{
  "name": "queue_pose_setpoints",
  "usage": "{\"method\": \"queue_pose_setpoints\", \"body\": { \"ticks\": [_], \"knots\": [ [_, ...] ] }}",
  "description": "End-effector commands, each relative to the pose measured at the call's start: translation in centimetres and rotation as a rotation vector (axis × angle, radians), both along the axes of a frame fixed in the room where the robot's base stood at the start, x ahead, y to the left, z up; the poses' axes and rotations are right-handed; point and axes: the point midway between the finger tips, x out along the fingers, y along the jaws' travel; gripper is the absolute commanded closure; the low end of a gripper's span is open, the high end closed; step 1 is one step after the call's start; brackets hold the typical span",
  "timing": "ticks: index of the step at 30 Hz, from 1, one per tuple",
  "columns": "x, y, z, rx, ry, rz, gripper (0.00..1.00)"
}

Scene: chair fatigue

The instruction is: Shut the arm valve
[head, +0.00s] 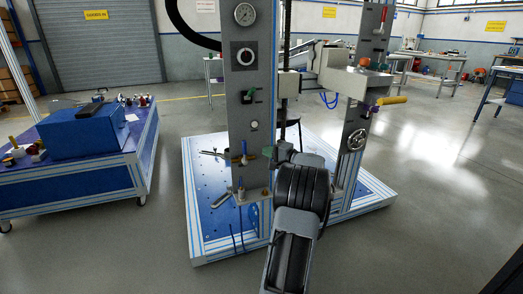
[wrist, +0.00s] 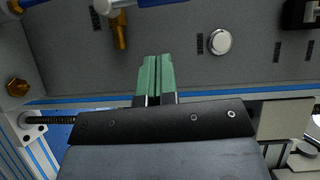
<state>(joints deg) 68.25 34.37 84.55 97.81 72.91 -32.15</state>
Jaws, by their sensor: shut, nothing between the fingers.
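My gripper (wrist: 152,62) is in the wrist view with its two green fingers together and nothing between them. It points at a grey panel. A brass fitting (wrist: 120,32) with a pale round body sits on the panel, up and left of the fingertips, apart from them. Parts of blue handles (wrist: 205,3) show at the top edge, cut off. In the head view, small valves with blue and brass parts (head: 242,160) sit low on the left grey column (head: 238,110). Which one is the arm valve I cannot tell.
A round white gauge or button (wrist: 220,42) is right of the fingers. A blue bench (head: 75,185) is at left. Floor at right is clear.

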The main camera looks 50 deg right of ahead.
Motion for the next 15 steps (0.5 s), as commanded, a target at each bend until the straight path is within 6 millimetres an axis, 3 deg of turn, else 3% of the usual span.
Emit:
{"method": "queue_pose_setpoints", "body": {
  "ticks": [6,15],
  "knots": [
    [-4.6,-0.6,0.4,-0.001,-0.001,-0.011,1.0],
    [-7.7,-0.6,0.2,-0.001,0.0,-0.007,1.0]
  ]
}}
